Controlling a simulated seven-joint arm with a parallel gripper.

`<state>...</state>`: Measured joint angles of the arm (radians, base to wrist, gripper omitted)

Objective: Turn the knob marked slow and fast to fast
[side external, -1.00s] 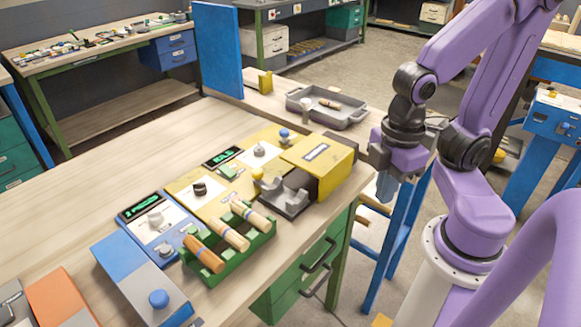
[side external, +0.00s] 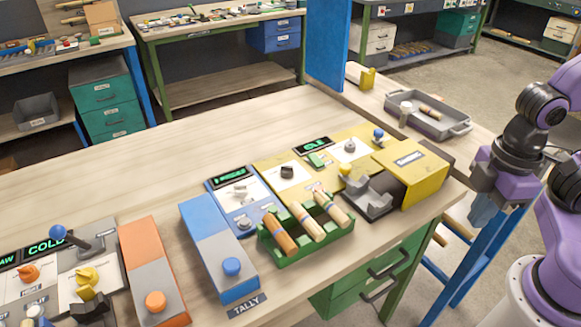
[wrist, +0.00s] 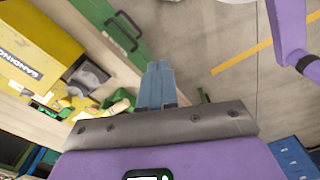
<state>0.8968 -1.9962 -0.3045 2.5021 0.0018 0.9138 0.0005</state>
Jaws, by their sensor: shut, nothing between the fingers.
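Several knobs stand on the bench panels, but I cannot read slow or fast beside any of them. A black knob (side external: 287,172) and a grey knob (side external: 350,146) are on the yellow panels. A pale grey knob (side external: 240,190) is on the blue panel with a green display. An orange knob (side external: 30,272) and a yellow knob (side external: 88,276) are at the far left. My gripper (side external: 482,216) hangs off the bench's right end, pointing down, apart from all knobs. In the wrist view its blue-grey fingers (wrist: 157,84) are together and empty.
A yellow sanding machine (side external: 413,172) stands at the bench end nearest my gripper. A green rack (side external: 312,240) with turned wood handles sits in front of the panels. A blue-topped lever (side external: 75,240) rises at left. A grey tray (side external: 428,117) lies behind.

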